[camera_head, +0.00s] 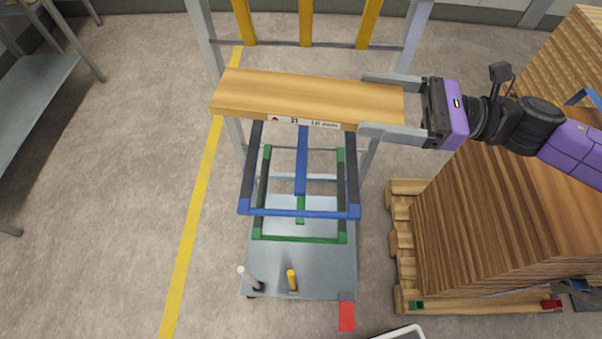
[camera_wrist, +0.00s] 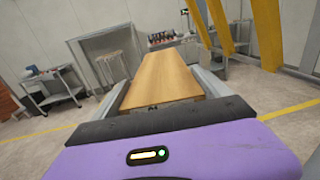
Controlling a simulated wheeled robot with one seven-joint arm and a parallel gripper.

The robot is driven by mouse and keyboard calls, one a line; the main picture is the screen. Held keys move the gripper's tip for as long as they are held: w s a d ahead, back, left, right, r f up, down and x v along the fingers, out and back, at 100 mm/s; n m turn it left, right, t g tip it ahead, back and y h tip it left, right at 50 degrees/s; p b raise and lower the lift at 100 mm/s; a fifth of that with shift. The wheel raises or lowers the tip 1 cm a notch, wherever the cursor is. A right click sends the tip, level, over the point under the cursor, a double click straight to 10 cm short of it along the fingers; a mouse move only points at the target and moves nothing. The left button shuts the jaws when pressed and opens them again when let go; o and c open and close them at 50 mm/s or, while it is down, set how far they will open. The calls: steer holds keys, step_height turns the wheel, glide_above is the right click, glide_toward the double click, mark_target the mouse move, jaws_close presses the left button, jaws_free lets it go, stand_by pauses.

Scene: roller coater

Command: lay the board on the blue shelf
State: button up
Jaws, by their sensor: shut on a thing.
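My gripper (camera_head: 392,104) is shut on the right end of a light wooden board (camera_head: 310,96). The board has a label on its front edge and is held roughly level. In the wrist view the board (camera_wrist: 162,78) runs away from me between the two fingers. In the head view it covers the rear part of a blue shelf (camera_head: 300,213), an open frame with a middle bar. The board appears to be above this shelf; the gap between them cannot be judged. A green shelf frame (camera_head: 300,239) shows below the blue one.
Yellow uprights (camera_head: 306,22) stand behind the board. A stack of boards (camera_head: 500,215) on a wooden pallet (camera_head: 402,243) stands at the right. The rack's grey base (camera_head: 270,277) bears a white-topped and a yellow-topped post. Open floor lies to the left, beyond a yellow line.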

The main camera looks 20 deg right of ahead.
mark_target(354, 171)
steer(key=shift+s+a+r+n+g+y+b, duration=0.2)
steer(key=shift+a+r+n+g, duration=0.1)
steer(key=shift+r+g, duration=0.2)
steer(key=shift+s+a+r+n+g+y+b, duration=0.1)
steer(key=shift+a+r+n+g+y+b, duration=0.1)
steer(key=shift+a+r+n+g, duration=0.3)
steer(key=f, duration=1.9)
steer(key=shift+d+f, duration=0.15)
steer(key=shift+d, duration=0.05)
steer(key=o, duration=1.6)
steer(key=shift+d, duration=0.1)
steer(key=b+v, duration=0.2)
steer(key=v, duration=0.5)
steer(key=shift+s+d, duration=0.1)
